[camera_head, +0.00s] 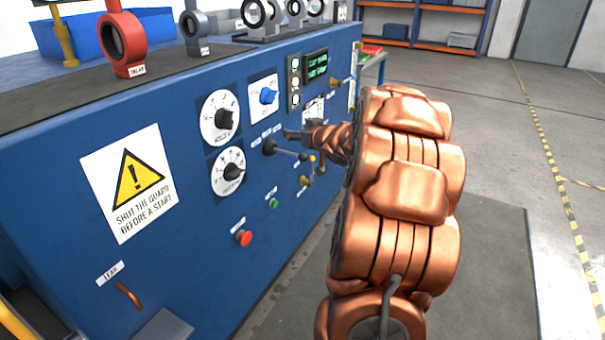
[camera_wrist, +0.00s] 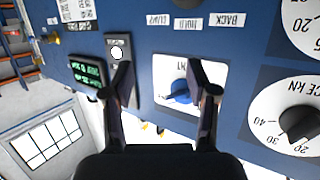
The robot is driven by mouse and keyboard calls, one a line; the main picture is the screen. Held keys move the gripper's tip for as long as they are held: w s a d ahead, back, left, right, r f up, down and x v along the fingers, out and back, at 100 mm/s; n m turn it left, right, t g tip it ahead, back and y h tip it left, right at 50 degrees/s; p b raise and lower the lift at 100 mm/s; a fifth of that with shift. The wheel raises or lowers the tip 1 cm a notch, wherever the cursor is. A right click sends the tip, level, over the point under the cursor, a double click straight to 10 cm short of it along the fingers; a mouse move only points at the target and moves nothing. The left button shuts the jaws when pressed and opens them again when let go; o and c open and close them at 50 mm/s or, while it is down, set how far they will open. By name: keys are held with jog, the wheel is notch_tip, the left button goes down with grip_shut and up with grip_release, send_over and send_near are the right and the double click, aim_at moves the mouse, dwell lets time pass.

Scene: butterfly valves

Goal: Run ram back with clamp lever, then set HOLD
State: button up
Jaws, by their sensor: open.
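The black lever (camera_head: 287,151), with a rounded black end at its left, sits on the blue machine's front panel in the head view. Three small labels lie above it; in the wrist view they appear upside down as CLAMP, HOLD (camera_wrist: 192,22) and BACK (camera_wrist: 228,20). My gripper (camera_head: 291,134) is just above the lever and apart from it, near the panel. In the wrist view my gripper (camera_wrist: 163,88) has its fingers spread with nothing between them, in front of the blue knob's white plate. A dark piece at that view's top edge may be the lever; most is out of frame.
The blue selector knob (camera_head: 268,96), two black dials (camera_head: 225,118), a small green-text screen (camera_head: 317,67), a red button (camera_head: 244,238) and a green button (camera_head: 273,203) share the panel. Yellow-tipped controls (camera_head: 305,181) stand close below the gripper. Floor to the right is clear.

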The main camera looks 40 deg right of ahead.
aim_at(307, 159)
jog(key=s+d+f+n+t+y+b, duration=0.2)
jog(key=s+d+f+t+y+b, duration=0.15)
jog(key=s+f+y+b, duration=0.5)
jog(key=w+h, duration=0.1)
jog(key=w, duration=0.1)
jog(key=w+h, duration=0.1)
jog(key=w, duration=0.2)
jog(key=w+f+h+p, duration=0.1)
jog(key=w, duration=0.1)
jog(key=shift+w+a+f, duration=0.1)
jog(key=shift+w+a, duration=0.05)
jog(key=shift+a, duration=0.25)
jog(key=shift+w, duration=1)
grip_shut()
